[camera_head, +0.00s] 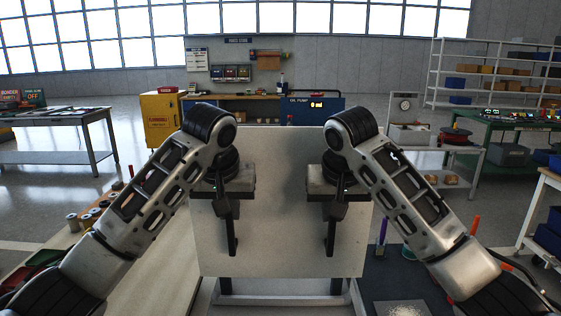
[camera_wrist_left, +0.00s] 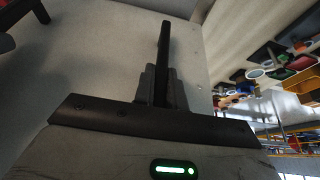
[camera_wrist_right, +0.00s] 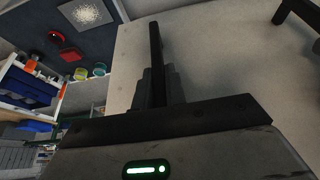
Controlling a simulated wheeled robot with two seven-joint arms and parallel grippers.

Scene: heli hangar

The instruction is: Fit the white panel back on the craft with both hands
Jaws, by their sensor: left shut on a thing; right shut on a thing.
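The white panel (camera_head: 283,220) stands upright in front of me in the head view, with a black vertical handle near each side. My left gripper (camera_head: 228,205) is shut on the left handle (camera_head: 233,238); the left wrist view shows the fingers around that black bar (camera_wrist_left: 165,45). My right gripper (camera_head: 337,205) is shut on the right handle (camera_head: 331,238); the right wrist view shows the same grip on its bar (camera_wrist_right: 155,45). The panel looks about level. No craft can be made out; the panel hides what lies directly behind it.
A pale frame (camera_head: 283,299) shows below the panel. A bench with jars (camera_head: 92,217) is at left; a dark mat (camera_head: 395,275) with tools is at right. Farther back are a yellow cabinet (camera_head: 160,122), a blue oil pump bench (camera_head: 310,116) and shelves (camera_head: 490,75). Open floor lies between.

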